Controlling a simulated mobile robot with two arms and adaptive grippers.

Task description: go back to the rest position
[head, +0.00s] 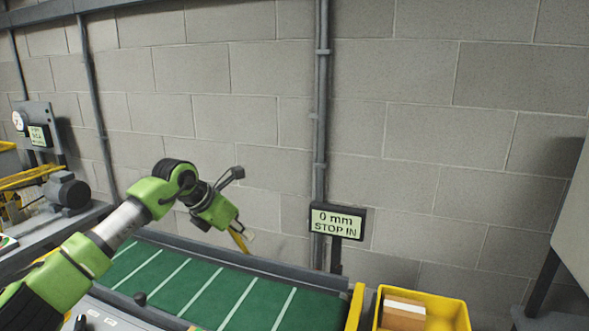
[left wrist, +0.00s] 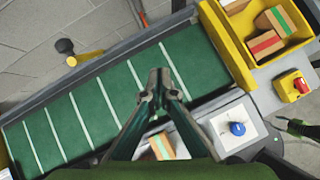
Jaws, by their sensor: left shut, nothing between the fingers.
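My left arm comes in from the left in the head view and reaches over the green belt. My left gripper (head: 240,238) is above the belt's far side, near the wall. In the left wrist view its two fingers (left wrist: 159,78) meet at the tips, with nothing between them. The green belt (left wrist: 112,90) with white cross lines lies below them. My right gripper does not show clearly; a dark and green part at the right edge of the left wrist view cannot be made out.
A yellow bin (head: 448,312) with cardboard boxes stands at the belt's right end. A display (head: 338,220) reads "0 mm STOP IN". A blue button (left wrist: 237,129) and a red button (left wrist: 300,85) sit beside the belt. A cardboard box (left wrist: 162,147) lies near the panel.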

